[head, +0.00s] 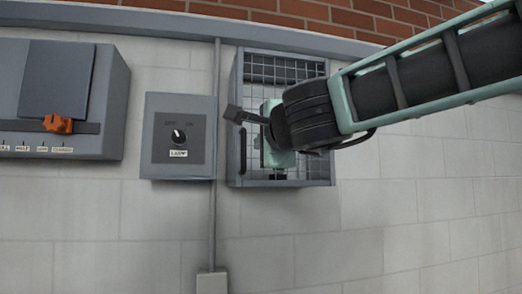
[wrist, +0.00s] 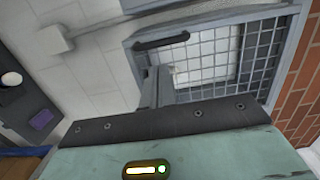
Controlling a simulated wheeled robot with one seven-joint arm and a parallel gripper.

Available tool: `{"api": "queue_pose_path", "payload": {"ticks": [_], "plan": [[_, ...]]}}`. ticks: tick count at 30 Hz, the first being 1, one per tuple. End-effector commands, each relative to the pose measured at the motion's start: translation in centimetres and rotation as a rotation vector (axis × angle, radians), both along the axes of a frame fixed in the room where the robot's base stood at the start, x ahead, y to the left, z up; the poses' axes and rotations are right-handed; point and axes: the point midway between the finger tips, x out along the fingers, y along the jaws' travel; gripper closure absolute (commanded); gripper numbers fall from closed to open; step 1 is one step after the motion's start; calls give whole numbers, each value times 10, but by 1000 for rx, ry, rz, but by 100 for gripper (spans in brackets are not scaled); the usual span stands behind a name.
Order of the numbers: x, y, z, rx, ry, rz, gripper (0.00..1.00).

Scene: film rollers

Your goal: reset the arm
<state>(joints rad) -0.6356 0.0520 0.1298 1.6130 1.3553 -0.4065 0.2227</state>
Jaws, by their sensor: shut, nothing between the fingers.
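My gripper (head: 238,116) is in front of the mesh-fronted grey cabinet (head: 240,72) on the wall in the head view. My arm reaches in from the upper right and covers much of the mesh. The fingers are shut with nothing between them and point left. In the wrist view the gripper (wrist: 155,85) shows beside the cabinet's mesh (wrist: 255,60) and black handle (wrist: 160,40). I cannot tell whether the fingers touch the cabinet.
Left of the cabinet is a grey box with a round knob (head: 179,136). Farther left is a larger grey unit with an orange lever (head: 58,124). A vertical conduit (head: 216,215) runs down to a small box (head: 211,283). The lower right wall is clear.

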Motion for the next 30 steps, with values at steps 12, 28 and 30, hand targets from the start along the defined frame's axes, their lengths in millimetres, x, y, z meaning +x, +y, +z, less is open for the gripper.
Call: {"api": "queue_pose_path", "payload": {"ticks": [12, 28, 30], "plan": [[-30, -3, 0, -1, 0, -1, 100], [-105, 32, -225, -693, 16, 509, 100], [-126, 25, -272, -820, 43, 614, 100]]}}
